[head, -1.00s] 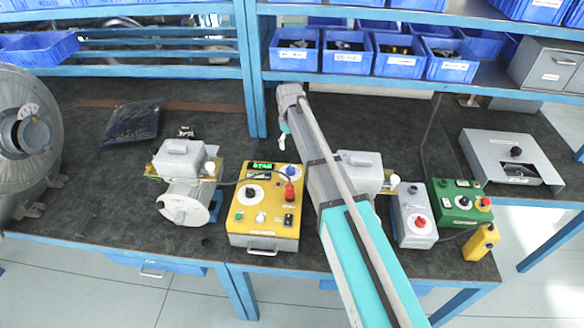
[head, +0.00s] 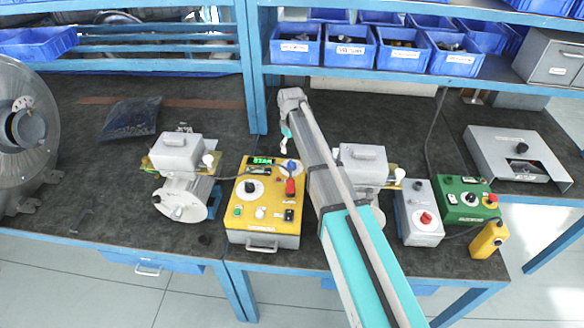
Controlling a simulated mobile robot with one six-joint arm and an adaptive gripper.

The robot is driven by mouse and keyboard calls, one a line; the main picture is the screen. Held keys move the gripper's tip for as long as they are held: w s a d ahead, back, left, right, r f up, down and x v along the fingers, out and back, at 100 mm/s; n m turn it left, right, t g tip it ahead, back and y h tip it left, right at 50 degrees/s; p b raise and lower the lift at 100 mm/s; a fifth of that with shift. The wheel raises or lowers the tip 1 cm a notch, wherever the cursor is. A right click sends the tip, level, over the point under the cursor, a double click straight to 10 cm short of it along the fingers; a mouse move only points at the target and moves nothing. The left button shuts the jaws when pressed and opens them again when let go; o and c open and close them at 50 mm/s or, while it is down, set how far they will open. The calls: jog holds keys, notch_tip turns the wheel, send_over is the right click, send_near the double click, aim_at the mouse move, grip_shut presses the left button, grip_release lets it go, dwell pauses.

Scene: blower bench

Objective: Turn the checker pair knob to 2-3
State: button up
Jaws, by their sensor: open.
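A yellow control box (head: 262,231) stands on the bench at the middle. It has a lit green display (head: 263,161), a black knob on a round white dial (head: 250,187), a blue knob (head: 291,167), a red handle (head: 290,187) and small buttons. The black knob's position and the small labels are too small to read, so I cannot tell whether it is the pair knob. My gripper (head: 286,140) is open and empty, behind the box's upper right corner and apart from it. My arm crosses the bench just right of the box.
A motor unit with a grey cover (head: 178,153) stands left of the box; another (head: 362,160) is partly behind my arm. Blue bins (head: 295,46) line the shelf above.

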aim_at(291, 162)
jog(key=shift+f+b, duration=4.15)
jog(key=shift+f, duration=0.3)
jog(key=shift+c, duration=0.2)
jog(key=c, duration=1.1)
